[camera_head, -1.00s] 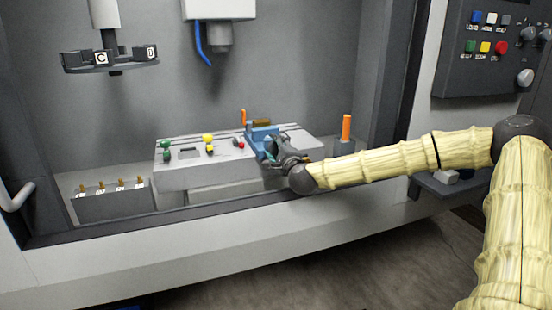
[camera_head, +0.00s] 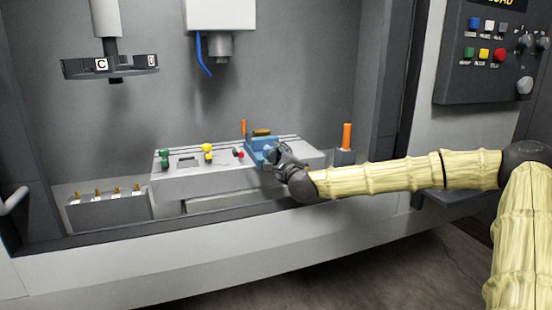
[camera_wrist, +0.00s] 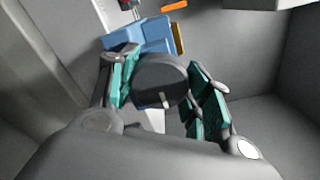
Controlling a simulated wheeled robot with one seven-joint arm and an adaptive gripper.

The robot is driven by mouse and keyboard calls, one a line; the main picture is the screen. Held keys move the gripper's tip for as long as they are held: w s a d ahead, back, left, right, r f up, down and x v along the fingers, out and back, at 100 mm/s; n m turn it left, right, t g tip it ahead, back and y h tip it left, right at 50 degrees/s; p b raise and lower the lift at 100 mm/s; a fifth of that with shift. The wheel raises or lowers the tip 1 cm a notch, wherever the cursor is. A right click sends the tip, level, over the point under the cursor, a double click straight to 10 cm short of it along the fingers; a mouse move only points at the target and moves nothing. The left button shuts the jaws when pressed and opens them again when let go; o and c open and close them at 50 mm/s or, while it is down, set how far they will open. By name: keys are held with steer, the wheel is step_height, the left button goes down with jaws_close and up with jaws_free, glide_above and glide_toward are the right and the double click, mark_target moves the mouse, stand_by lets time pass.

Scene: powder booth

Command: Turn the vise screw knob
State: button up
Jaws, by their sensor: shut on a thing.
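The blue vise (camera_head: 258,148) sits on the right part of the grey table block, with a brass-coloured piece (camera_head: 261,132) at its top. In the wrist view the vise (camera_wrist: 143,37) lies just beyond my gripper. The vise screw knob (camera_wrist: 160,82) is a dark round knob with a pale mark on its face. It sits between the two teal-padded fingers of my gripper (camera_wrist: 165,88), which is shut on it.
Green, yellow and red knobs (camera_head: 207,150) stand on the grey block (camera_head: 185,182) left of the vise. An orange post (camera_head: 347,136) stands to its right. A spindle housing (camera_head: 218,45) and a tool carousel (camera_head: 110,67) hang above.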

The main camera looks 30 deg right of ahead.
steer(key=o, duration=1)
steer(key=shift+s+d+f, duration=0.1)
steer(key=shift+d+f, duration=0.05)
steer(key=shift+d, duration=0.05)
steer(key=shift+o, duration=0.2)
steer(key=shift+a, duration=0.1)
steer(key=v, duration=1.1)
steer(key=shift+s+a, duration=0.2)
steer(key=shift+s, duration=0.2)
